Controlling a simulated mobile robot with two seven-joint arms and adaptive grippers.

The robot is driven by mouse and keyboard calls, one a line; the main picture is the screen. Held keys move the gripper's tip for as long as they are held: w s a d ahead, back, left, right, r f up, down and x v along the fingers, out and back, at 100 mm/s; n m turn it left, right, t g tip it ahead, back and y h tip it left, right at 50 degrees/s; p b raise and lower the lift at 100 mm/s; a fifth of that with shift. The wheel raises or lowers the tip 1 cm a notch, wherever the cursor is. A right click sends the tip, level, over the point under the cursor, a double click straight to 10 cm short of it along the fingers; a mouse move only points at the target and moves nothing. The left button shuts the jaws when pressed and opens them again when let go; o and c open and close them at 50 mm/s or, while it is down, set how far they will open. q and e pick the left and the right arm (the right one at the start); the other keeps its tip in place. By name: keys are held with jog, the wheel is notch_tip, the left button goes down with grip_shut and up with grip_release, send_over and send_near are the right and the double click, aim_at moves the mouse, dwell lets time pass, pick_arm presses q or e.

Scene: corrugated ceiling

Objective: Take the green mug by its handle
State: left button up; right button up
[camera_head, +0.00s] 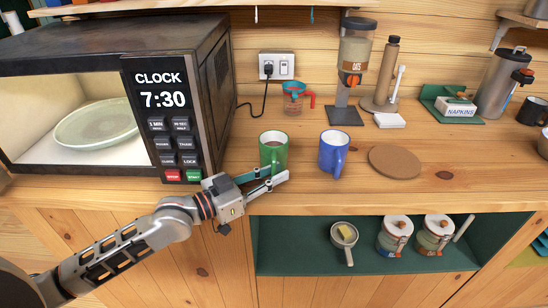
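The green mug (273,145) stands upright near the front edge of the wooden counter, with a brownish inside visible at its mouth. Its handle seems to face the front, low near my fingers, and is partly hard to make out. My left gripper (275,174) reaches in from the left at the counter's front edge. Its two fingers are apart, with the tips just in front of and below the mug. I cannot tell whether a finger touches the handle. My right gripper is not in view.
A blue mug (333,153) stands close to the right, then a round cork mat (394,161). An open microwave (185,105) with a plate stands left. A measuring cup (293,97) is behind. A shelf (300,255) with a pan and jars lies below the counter.

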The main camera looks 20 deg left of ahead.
pick_arm(q)
grip_shut()
jog(key=shift+r, duration=0.1)
jog(key=shift+r, duration=0.15)
